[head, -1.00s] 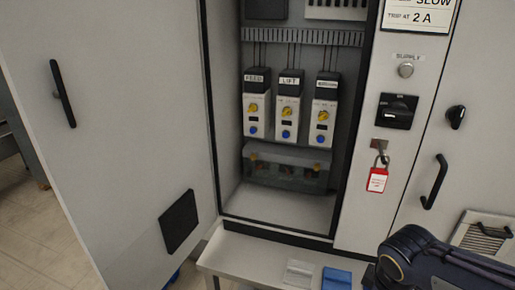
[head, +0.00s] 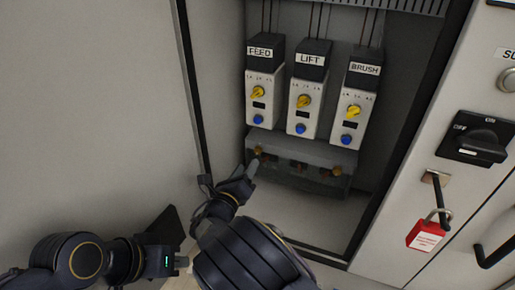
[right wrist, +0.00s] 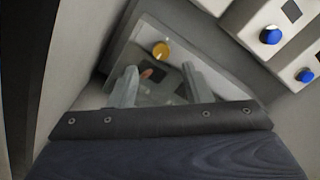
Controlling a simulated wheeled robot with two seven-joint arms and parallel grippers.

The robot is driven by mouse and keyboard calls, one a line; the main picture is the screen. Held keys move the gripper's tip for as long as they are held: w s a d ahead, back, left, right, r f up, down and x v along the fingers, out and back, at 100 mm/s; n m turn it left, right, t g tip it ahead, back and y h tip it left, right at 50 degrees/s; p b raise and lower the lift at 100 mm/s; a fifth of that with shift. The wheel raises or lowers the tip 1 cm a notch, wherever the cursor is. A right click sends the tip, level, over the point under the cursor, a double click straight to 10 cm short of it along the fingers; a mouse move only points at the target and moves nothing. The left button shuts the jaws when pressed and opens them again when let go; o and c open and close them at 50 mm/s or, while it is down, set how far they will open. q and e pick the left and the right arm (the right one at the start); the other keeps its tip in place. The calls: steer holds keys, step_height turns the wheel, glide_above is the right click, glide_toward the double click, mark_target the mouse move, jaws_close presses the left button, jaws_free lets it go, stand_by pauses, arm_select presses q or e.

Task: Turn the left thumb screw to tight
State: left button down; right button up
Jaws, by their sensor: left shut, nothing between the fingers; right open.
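The left thumb screw (head: 259,150) is a small brass knob at the left end of a clear cover (head: 300,152) below the FEED, LIFT and BRUSH units. It also shows in the right wrist view (right wrist: 160,50), just beyond the fingertips. My right gripper (head: 247,170) is open and empty, close to the cover's left end, with its fingers (right wrist: 157,80) either side of and short of the screw; no contact is visible. My left gripper (head: 182,262) is shut and empty at the lower left, away from the cover. The right thumb screw (head: 337,171) sits at the cover's other end.
The units carry yellow dials (head: 304,101) and blue knobs (head: 300,128) just above the cover. The cabinet's left edge (head: 190,90) stands close beside my right arm. A rotary switch (head: 478,142) and a red padlock tag (head: 425,235) are on the right panel.

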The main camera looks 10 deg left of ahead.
mark_target(257, 152)
steer(key=w, duration=0.2)
steer(key=w+d+p, duration=0.1)
steer(key=w, duration=0.3)
steer(key=shift+w+d, duration=0.25)
steer(key=shift+w, duration=0.1)
